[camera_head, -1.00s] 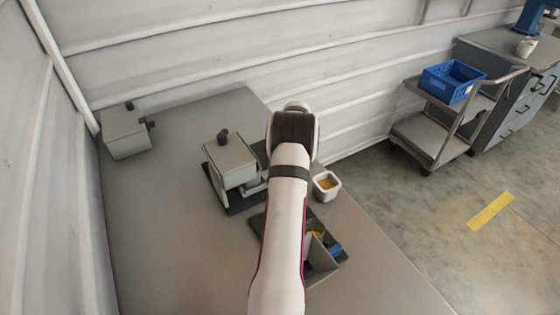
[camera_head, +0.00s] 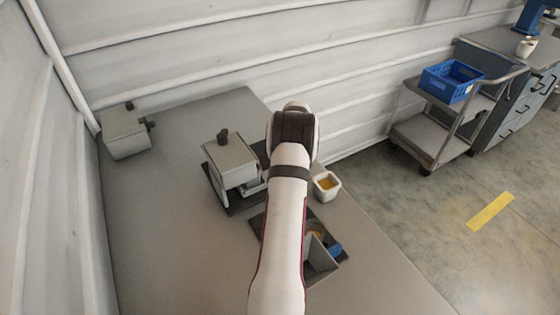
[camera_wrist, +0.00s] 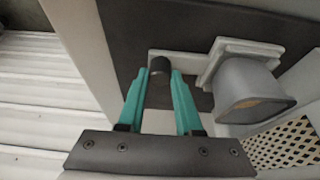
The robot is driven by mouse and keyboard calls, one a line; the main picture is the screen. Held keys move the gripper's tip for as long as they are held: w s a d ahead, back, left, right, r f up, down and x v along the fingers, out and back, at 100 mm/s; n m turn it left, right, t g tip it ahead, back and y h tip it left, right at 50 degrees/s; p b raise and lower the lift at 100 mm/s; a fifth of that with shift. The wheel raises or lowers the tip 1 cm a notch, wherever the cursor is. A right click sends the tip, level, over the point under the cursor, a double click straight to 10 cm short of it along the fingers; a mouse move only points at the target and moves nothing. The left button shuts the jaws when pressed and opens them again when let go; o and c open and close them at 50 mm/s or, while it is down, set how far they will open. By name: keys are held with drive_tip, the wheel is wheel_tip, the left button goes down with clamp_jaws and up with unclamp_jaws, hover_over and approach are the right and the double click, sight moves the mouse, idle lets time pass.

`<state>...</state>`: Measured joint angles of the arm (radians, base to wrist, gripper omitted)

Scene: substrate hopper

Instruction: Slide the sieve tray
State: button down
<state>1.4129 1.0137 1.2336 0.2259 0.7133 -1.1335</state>
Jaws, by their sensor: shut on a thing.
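In the wrist view my gripper (camera_wrist: 162,78) has its two teal fingers closed on a small dark knob (camera_wrist: 160,65). The knob is at the end of a light flat bar (camera_wrist: 192,62) that runs right toward a grey spout (camera_wrist: 245,85). A perforated plate with tan showing in its holes, apparently the sieve tray (camera_wrist: 283,145), is at the lower right; I cannot tell how the bar connects to it. In the head view the grey hopper (camera_head: 232,160) with a black top knob stands on a dark base. My arm hides the gripper there.
A white cup with yellow contents (camera_head: 326,187) stands right of my arm. A dark tray (camera_head: 322,268) holding something blue lies partly behind the arm. A grey box (camera_head: 125,130) stands at the left back. The table's front left is clear.

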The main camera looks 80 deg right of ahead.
idle(0.8)
drive_tip(key=shift+s+d, duration=1.8)
drive_tip(key=shift+d, duration=0.05)
drive_tip(key=c, duration=0.6)
unclamp_jaws()
drive_tip(key=shift+r, duration=0.15)
drive_tip(key=v, duration=1.5)
drive_tip(key=shift+a+r, duration=0.1)
drive_tip(key=shift+r, duration=0.2)
